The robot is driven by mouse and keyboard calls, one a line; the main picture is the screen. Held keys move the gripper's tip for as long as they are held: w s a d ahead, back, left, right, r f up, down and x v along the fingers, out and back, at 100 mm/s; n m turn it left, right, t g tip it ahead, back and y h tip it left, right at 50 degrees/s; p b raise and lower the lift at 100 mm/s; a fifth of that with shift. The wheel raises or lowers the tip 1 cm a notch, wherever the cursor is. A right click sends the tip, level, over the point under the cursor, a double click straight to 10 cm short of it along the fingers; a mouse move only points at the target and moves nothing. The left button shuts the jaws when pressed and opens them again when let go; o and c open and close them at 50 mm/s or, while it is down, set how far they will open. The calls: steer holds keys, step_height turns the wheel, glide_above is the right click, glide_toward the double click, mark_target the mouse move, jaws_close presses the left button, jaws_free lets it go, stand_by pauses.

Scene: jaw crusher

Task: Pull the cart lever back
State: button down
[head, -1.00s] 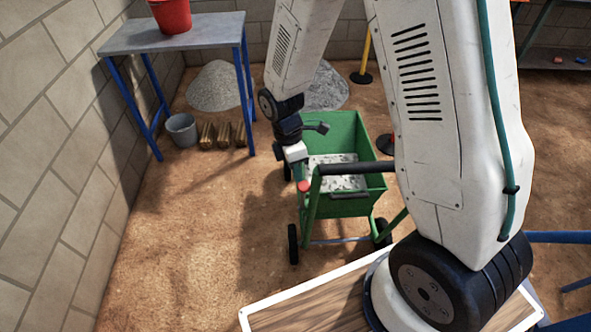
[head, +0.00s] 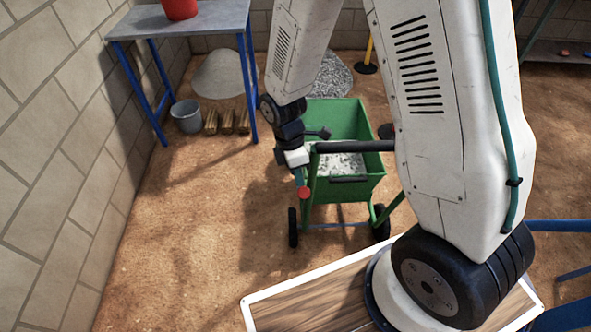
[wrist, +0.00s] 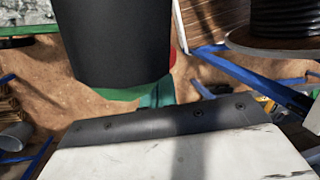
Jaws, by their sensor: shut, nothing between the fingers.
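The green cart (head: 345,190) stands on two dark wheels, its bin holding grey gravel. Its black push handle (head: 350,147) runs across the near side. The lever's red knob (head: 304,192) is at the handle's left end, nearer me than the bar. My gripper (head: 300,177) points down with its fingertips just above the knob, shut with nothing between them. I cannot tell whether it touches the lever. In the wrist view a large black cylinder hides most of the area. The green fingertips (wrist: 157,94) show below it, and a sliver of red (wrist: 174,54) shows beside it.
A blue-legged bench (head: 180,25) with a red bucket (head: 180,8) stands by the left wall. A grey bucket (head: 187,115) and several short logs (head: 228,121) sit beneath it. Gravel piles (head: 218,75) lie behind. The dirt floor left of the cart is open.

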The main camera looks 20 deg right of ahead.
steer(key=shift+s+a+f, duration=0.2)
steer(key=shift+s+f, duration=0.2)
steer(key=shift+s, duration=0.35)
steer(key=shift+a, duration=0.25)
steer(key=a+r, duration=0.3)
steer(key=r, duration=0.9)
steer(key=shift+a, duration=0.15)
steer(key=shift+r, duration=0.1)
